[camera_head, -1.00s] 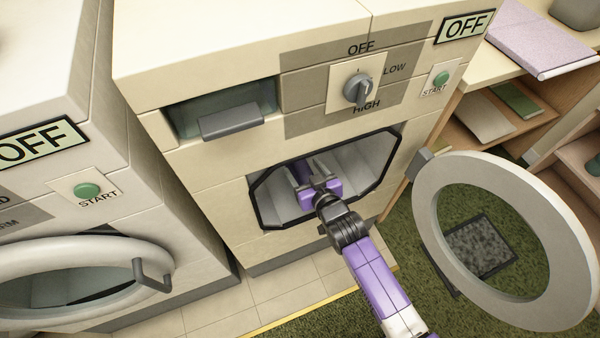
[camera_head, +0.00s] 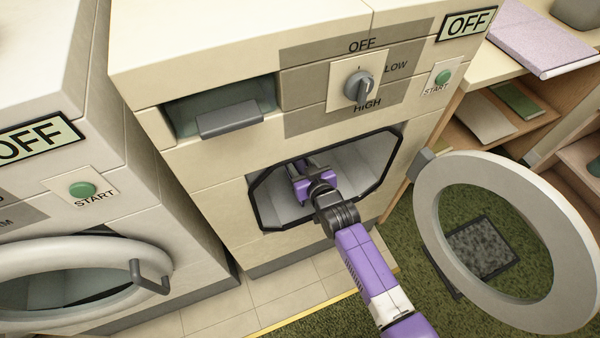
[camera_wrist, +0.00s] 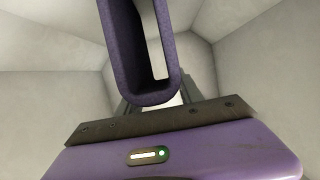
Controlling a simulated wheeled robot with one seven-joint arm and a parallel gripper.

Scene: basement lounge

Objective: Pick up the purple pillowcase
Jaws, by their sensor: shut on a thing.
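A dark purple, cloth-textured piece (camera_wrist: 147,92), which I take to be the purple pillowcase, shows in the wrist view as a narrow folded loop running up out of frame. My gripper (camera_wrist: 155,100) is shut on it; the piece hides most of the fingers. In the head view my purple gripper (camera_head: 312,168) is inside the open dryer drum (camera_head: 365,165), near its left half. There the pillowcase cannot be told apart clearly from my purple gripper.
The round dryer door (camera_head: 435,235) hangs open on the right. The drum's dark rim (camera_head: 262,205) surrounds my arm closely. A second machine (camera_head: 60,225) stands left with its door (camera_head: 110,245) nearly shut. A shelf (camera_head: 560,90) at right holds folded lilac cloth (camera_head: 535,38).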

